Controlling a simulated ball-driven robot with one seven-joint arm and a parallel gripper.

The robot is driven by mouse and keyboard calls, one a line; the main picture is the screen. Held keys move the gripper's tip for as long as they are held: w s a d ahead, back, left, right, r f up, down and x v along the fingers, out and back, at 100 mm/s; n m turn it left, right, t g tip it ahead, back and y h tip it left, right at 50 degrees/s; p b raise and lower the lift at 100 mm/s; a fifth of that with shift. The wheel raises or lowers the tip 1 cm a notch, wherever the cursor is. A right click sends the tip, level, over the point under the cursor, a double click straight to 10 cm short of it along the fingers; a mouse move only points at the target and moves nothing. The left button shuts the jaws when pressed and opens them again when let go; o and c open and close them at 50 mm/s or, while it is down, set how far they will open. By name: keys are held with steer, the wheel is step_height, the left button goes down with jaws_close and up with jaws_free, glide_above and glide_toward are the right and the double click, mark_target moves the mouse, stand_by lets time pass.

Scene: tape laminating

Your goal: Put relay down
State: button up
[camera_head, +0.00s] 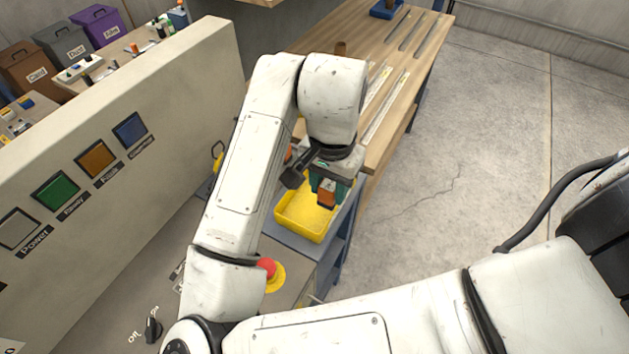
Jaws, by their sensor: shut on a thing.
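My gripper (326,185) hangs from the end of my arm, with its tip pointing down. It is shut on the relay (327,194), a small block with an orange face and dark green around it. The relay appears in front of and over the right part of a yellow tray (296,226); its exact height above the tray cannot be told. The fingertips are small and partly hidden by the block and the wrist.
The tray stands on a blue-grey cart (344,225). A red emergency button (266,268) is nearby. A wooden table (425,60) with metal strips lies behind. A panel with coloured buttons (97,158) stands at left. The concrete floor at right is clear.

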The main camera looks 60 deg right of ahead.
steer(key=w+d+f, duration=0.3)
steer(key=f, duration=0.1)
steer(key=w+d+f, duration=0.2)
steer(key=f, duration=0.1)
steer(key=shift+w+d+f+p, duration=0.1)
steer(key=shift+w+d+p, duration=0.2)
steer(key=shift+d+p, duration=0.05)
step_height(320, 180, down, 3)
steer(key=shift+f, duration=0.15)
steer(key=shift+f, duration=0.35)
steer(key=shift+f, duration=0.25)
steer(key=o, duration=1.1)
steer(key=shift+r, duration=0.1)
